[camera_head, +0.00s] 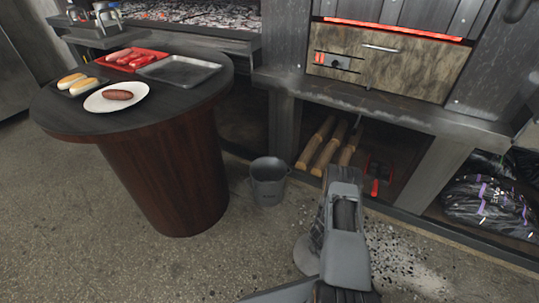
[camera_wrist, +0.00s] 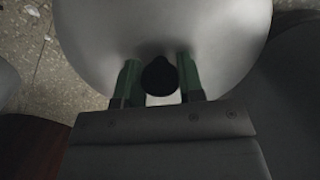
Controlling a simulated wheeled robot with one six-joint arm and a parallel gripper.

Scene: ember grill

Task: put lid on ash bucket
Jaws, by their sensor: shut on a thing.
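The lid (camera_wrist: 225,40) is a round pale grey disc with a black knob (camera_wrist: 160,77), filling the upper part of the wrist view. My gripper (camera_wrist: 158,80) is shut on the knob, with a green finger on each side. In the head view the lid's edge (camera_head: 304,258) shows to the left of my arm, which hides the rest of it and my fingers. The ash bucket (camera_head: 268,182) is a grey metal pail standing upright on the floor, open at the top. It is beyond the lid and to its left in the head view.
A round table (camera_head: 60,121) stands left of the bucket, with a sausage plate (camera_head: 92,103), buns and trays on it. Behind the bucket is the grill's lower shelf with logs (camera_head: 327,150) and a red-handled tool (camera_head: 375,187). Ash (camera_head: 405,262) lies scattered on the floor at right.

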